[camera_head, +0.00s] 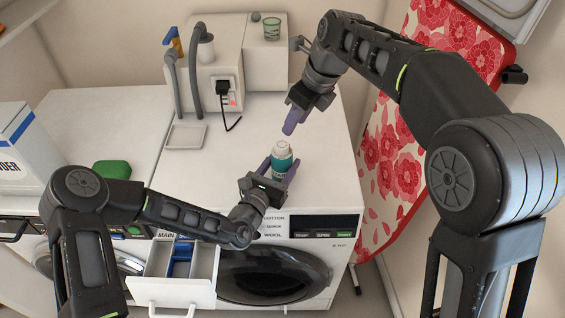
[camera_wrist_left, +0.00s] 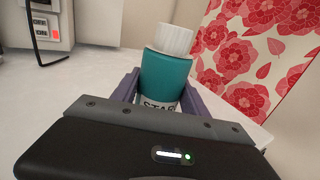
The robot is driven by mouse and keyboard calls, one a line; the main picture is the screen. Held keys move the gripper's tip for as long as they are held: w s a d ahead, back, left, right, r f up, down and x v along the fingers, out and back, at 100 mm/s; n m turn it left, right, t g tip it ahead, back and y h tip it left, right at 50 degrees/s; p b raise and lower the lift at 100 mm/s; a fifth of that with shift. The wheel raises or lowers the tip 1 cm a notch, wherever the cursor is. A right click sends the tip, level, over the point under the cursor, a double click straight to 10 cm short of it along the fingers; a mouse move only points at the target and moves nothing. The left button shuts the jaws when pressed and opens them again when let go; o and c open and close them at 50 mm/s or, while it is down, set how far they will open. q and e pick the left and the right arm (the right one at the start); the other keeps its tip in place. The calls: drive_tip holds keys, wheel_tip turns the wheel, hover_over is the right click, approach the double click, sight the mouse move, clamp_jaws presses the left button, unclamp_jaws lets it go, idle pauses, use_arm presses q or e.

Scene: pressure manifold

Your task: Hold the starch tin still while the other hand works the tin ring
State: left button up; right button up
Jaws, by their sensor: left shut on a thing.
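The starch tin (camera_head: 281,163) is a teal can with a white label and a white top. It stands upright near the front right of the white washing machine top. My left gripper (camera_head: 278,171) is shut around its body, one purple finger on each side. In the left wrist view the tin (camera_wrist_left: 165,78) sits between the fingers, its lower part hidden by the gripper body. The ribbed white ring (camera_wrist_left: 175,39) on its top is clear of the left fingers. My right gripper (camera_head: 291,121) points down just above the tin, apart from it; its finger spacing is unclear.
A drawer (camera_head: 178,292) stands pulled out at the machine's front. A white box with a plug (camera_head: 222,87) and a shallow dish (camera_head: 186,136) are behind left. A red floral ironing board (camera_head: 395,165) leans at right.

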drive_tip(key=shift+o, duration=1.4)
drive_tip(key=shift+a+f, duration=0.1)
drive_tip(key=shift+a, duration=0.05)
drive_tip(key=shift+o, duration=0.8)
drive_tip(key=s+a+f+n+g+y, duration=0.1)
drive_tip(key=s+a+f+n+y, duration=0.1)
drive_tip(key=a+n, duration=0.2)
drive_tip(key=s+a+f+n+g+y, duration=0.2)
drive_tip(key=s+a+n, duration=0.1)
drive_tip(key=a, duration=0.3)
drive_tip(key=shift+s+f+n, duration=0.25)
drive_tip(key=shift+f+n, duration=0.1)
drive_tip(key=shift+n, duration=0.25)
drive_tip(key=s+a+r+n+g+y, duration=0.2)
drive_tip(key=s+a+r+n+y, duration=0.25)
drive_tip(key=n, duration=0.65)
drive_tip(key=w+d+f+n+t+y, duration=0.2)
drive_tip(key=w+d+f+n, duration=0.1)
drive_tip(key=d+n, duration=0.3)
drive_tip(key=w+d+f+n+t+y, duration=0.2)
drive_tip(key=w+d+f+n, duration=0.1)
drive_tip(key=d+n, duration=0.4)
drive_tip(key=w+d+f+n+t+y, duration=0.2)
drive_tip(key=w+d+f+n, duration=0.2)
drive_tip(key=d+n, duration=0.3)
drive_tip(key=shift+w+d+n, duration=0.25)
drive_tip(key=shift+w+n, duration=0.1)
drive_tip(key=shift+n, duration=0.65)
